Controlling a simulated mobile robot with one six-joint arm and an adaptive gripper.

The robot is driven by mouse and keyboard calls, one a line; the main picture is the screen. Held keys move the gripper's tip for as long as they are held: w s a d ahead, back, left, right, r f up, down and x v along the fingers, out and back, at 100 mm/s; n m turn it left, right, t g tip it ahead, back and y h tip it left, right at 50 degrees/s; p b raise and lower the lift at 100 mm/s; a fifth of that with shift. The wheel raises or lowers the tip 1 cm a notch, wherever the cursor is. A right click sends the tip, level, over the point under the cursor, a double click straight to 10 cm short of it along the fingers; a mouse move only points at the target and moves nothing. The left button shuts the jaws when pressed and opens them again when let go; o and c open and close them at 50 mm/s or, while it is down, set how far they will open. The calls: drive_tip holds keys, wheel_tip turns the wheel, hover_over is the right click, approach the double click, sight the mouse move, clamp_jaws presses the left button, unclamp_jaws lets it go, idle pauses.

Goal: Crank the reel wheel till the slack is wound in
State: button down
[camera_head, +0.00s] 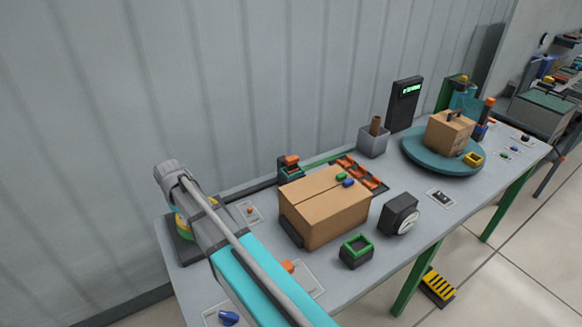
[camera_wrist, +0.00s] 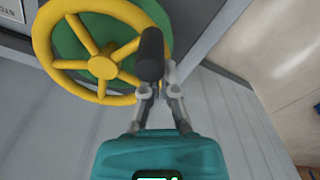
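The reel wheel (camera_wrist: 64,65) is a yellow spoked hand wheel in front of a green round part (camera_wrist: 73,40). It fills the upper left of the wrist view. A dark upright crank handle (camera_wrist: 151,50) stands at the wheel's right rim. My gripper (camera_wrist: 156,86) has its two grey fingers on either side of the handle's lower part and appears closed on it. In the head view, a bit of the yellow wheel (camera_head: 181,229) shows at the table's left end, mostly covered by my arm. My fingers are hidden there. The slack line cannot be made out.
A cardboard box (camera_head: 322,212) stands right of my arm, with a green-rimmed block (camera_head: 357,249) and a dark dial unit (camera_head: 399,213) nearby. A blue-green turntable (camera_head: 415,153) carries another box farther right. A corrugated wall runs close behind the table.

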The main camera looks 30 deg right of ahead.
drive_tip(key=shift+s+d, duration=0.2)
drive_tip(key=shift+s, duration=0.05)
drive_tip(key=shift+s+d, duration=0.4)
drive_tip(key=shift+d, duration=0.35)
drive_tip(key=shift+s+d, duration=0.4)
drive_tip(key=shift+d, duration=0.35)
drive_tip(key=shift+d, duration=0.1)
drive_tip(key=shift+w+d, duration=0.1)
drive_tip(key=shift+d, duration=1.6)
drive_tip(key=shift+d, duration=0.1)
drive_tip(key=shift+w+d, duration=0.5)
drive_tip(key=shift+d, duration=0.25)
drive_tip(key=shift+w+d, duration=0.45)
drive_tip(key=shift+d, duration=0.25)
